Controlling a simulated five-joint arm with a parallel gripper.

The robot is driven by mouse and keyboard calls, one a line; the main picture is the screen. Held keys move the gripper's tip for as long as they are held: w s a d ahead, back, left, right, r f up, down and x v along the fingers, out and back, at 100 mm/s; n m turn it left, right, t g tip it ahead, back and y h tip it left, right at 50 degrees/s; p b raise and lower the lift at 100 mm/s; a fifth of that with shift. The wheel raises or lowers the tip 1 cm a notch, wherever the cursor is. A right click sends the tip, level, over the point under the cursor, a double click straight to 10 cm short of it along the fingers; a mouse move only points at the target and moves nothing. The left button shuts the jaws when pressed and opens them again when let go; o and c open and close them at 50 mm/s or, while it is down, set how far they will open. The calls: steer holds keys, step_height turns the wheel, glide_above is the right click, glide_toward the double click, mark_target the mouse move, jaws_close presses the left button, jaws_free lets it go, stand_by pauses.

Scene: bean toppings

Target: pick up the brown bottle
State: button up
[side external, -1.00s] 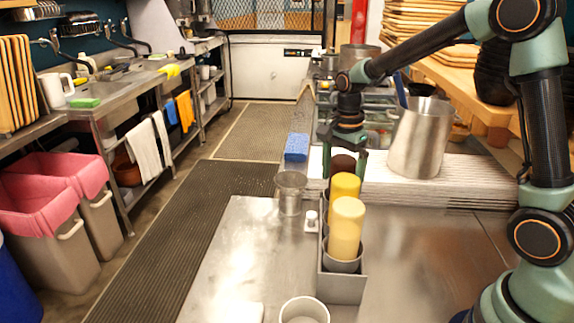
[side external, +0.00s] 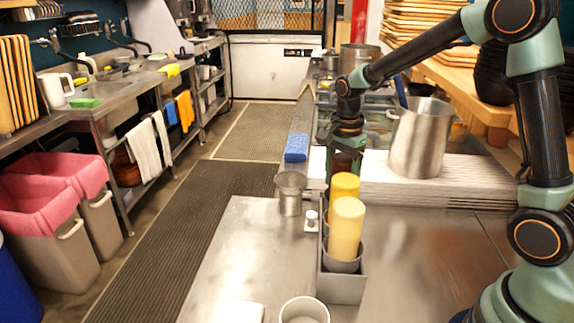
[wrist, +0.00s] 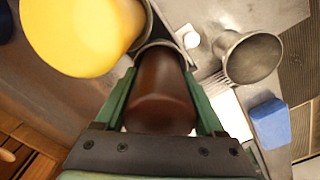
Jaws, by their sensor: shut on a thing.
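The brown bottle (wrist: 162,90) is between the two green fingers of my gripper (wrist: 164,88) in the wrist view. The fingers are shut on it, one on each side. Its lower end sits at a round metal opening of the holder. In the side external view the brown bottle (side external: 342,163) is mostly hidden by the gripper (side external: 346,150) and the yellow bottles. Whether it is lifted at all I cannot tell.
Two yellow bottles (side external: 347,230) stand in the metal holder (side external: 343,288) in front of the brown one. A metal cup (side external: 291,194) and a blue sponge (side external: 296,147) are to the left. A large steel pot (side external: 419,138) stands to the right.

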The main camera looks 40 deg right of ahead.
step_height(320, 180, up, 20)
steer(key=shift+f, duration=0.15)
stand_by(0.7)
steer(key=shift+r, duration=0.3)
step_height(320, 180, up, 4)
steer(key=shift+r, duration=0.1)
steer(key=s+a+n, duration=0.3)
steer(key=s+a, duration=0.5)
steer(key=a, duration=0.4)
steer(key=s+a+n, duration=0.3)
steer(key=s+a, duration=0.5)
steer(key=a, duration=0.5)
step_height(320, 180, down, 12)
steer(key=shift+d+f, duration=0.15)
steer(key=shift+f, duration=2.2)
